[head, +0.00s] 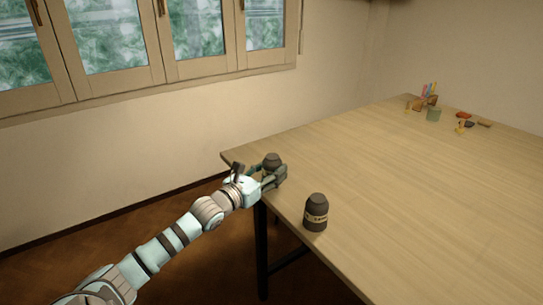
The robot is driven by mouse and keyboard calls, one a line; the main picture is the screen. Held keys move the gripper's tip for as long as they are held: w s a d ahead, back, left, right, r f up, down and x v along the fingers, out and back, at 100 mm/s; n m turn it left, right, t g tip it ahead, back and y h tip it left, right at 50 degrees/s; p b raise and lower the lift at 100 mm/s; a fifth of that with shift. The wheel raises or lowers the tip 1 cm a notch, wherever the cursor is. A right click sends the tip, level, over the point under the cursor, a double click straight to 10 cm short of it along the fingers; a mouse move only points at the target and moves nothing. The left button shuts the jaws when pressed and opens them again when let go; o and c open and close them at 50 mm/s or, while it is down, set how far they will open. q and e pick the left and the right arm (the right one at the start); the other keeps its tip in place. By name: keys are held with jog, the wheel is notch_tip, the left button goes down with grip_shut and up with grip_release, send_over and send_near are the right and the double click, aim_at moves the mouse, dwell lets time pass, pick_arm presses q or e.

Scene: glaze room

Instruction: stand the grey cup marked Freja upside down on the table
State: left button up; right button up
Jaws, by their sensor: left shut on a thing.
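My left gripper (274,177) is at the table's near left corner. It is shut on a dark grey cup (272,159), whose top shows above the fingers. The fingers hide its lower part, and I see no mark on it. Whether it touches the table I cannot tell. A second dark grey cup (316,206) stands on the table (400,180) to the right and nearer to me. It narrows towards its top and has a pale band with dark writing, too small to read for sure. My right gripper is not in view.
At the far end of the table are a holder with coloured pens (427,101), a green cup (433,115) and several small red, dark and yellow items (463,115). The middle of the table is clear. A windowed wall runs behind the left edge.

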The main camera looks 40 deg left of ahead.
pick_arm(q)
jog(key=shift+f, duration=0.55)
jog(key=shift+f+b, duration=0.3)
jog(key=shift+b, duration=0.35)
jog(key=o, duration=1.2)
jog(key=shift+c, duration=0.2)
jog(key=shift+r, duration=0.1)
notch_tip(320, 180, up, 10)
jog(key=shift+f, duration=0.1)
